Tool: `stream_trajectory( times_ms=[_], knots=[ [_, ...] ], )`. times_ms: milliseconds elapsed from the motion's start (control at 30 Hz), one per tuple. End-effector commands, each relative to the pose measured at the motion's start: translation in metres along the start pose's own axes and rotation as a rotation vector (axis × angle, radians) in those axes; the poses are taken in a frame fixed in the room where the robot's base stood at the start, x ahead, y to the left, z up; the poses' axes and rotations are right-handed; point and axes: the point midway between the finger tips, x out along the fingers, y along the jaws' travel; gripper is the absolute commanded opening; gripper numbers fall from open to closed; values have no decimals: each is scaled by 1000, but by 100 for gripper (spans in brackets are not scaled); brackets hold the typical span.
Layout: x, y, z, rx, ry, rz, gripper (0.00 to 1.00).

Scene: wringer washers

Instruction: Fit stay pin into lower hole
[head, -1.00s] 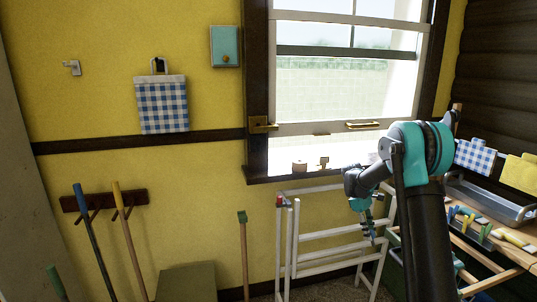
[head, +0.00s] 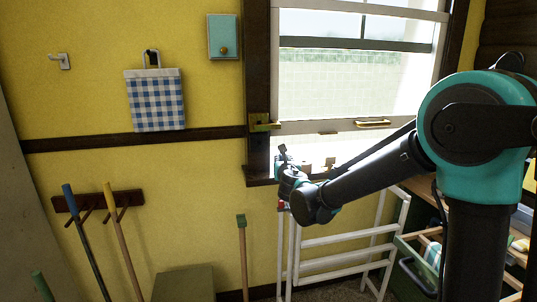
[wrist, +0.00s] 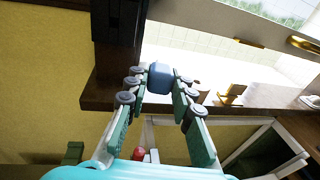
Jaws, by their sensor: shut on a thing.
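My gripper (wrist: 160,92) is shut on a small dark blue-grey piece (wrist: 161,76), which looks like the stay pin; only its blunt block-like end shows, between the fingertips. In the wrist view it appears in front of the lower left corner of the window, by the dark frame post (wrist: 119,45) and the sill (wrist: 101,88). In the head view my gripper (head: 284,156) is small, at the left end of the sill, below a brass fitting (head: 262,122) on the frame. I cannot make out the lower hole in either view.
A white folding rack (head: 335,240) stands below the sill, with a red-topped post (wrist: 140,154). A small brass piece (wrist: 231,95) stands on the sill. A brass handle (head: 373,124) is on the sash. Brooms (head: 88,240) hang at the left.

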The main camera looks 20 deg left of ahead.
Motion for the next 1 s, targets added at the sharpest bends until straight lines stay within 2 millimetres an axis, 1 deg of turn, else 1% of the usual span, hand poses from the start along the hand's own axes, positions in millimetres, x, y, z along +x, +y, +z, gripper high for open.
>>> stream_trajectory(
  times_ms=[33,100,200,267,400,800,1000],
  knots=[
    [-6,20,6,-5,-24,53,0],
    [-13,40,12,-6,-50,106,0],
    [-20,58,17,-6,-73,155,0],
    [-22,64,18,-5,-81,170,0],
    [-24,68,20,-4,-86,180,0],
    [-26,67,19,-4,-88,176,0],
    [-16,68,20,-4,-87,174,0]
  ],
)
